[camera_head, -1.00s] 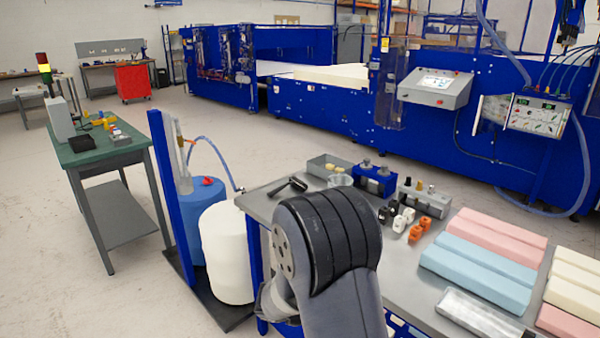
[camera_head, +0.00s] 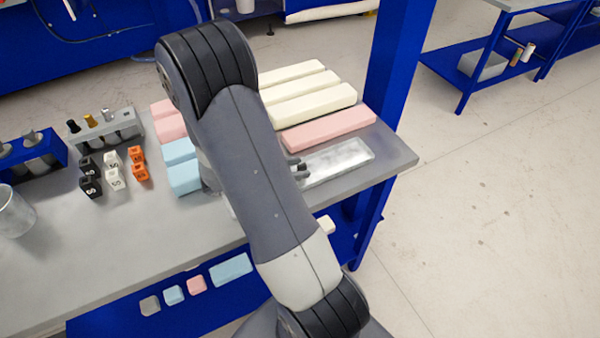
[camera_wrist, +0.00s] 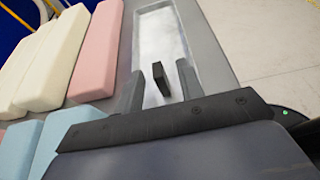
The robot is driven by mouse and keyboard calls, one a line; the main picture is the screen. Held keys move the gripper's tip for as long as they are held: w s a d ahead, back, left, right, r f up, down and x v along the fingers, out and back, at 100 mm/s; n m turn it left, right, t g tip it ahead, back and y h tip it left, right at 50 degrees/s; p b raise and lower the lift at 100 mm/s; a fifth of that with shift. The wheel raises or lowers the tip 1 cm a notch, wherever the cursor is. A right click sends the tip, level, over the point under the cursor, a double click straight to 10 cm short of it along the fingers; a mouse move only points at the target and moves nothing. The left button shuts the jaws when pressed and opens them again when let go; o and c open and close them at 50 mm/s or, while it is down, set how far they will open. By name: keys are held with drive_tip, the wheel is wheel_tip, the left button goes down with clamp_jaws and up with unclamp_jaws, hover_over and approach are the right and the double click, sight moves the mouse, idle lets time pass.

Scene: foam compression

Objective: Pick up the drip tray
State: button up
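The drip tray (camera_head: 345,160) is a long, shallow, shiny metal tray. It lies on the grey table near its right end, beside a pink foam block. In the wrist view the tray (camera_wrist: 163,35) runs away from my gripper (camera_wrist: 156,80), and its near end is partly hidden behind the fingers. In the head view my gripper (camera_head: 299,168) shows only as dark fingertips by the tray's left end, the rest hidden by my arm. I cannot tell whether the fingers touch the tray.
Pink (camera_head: 330,129), cream (camera_head: 312,103) and blue (camera_head: 184,178) foam blocks lie close beside the tray. Small black, white and orange blocks (camera_head: 138,164) sit further left on the table (camera_head: 100,235). A blue post (camera_head: 398,60) stands behind the table's right end. Floor is clear to the right.

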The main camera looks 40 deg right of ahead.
drive_tip(key=shift+x, duration=1.1)
drive_tip(key=shift+r, duration=0.1)
clamp_jaws()
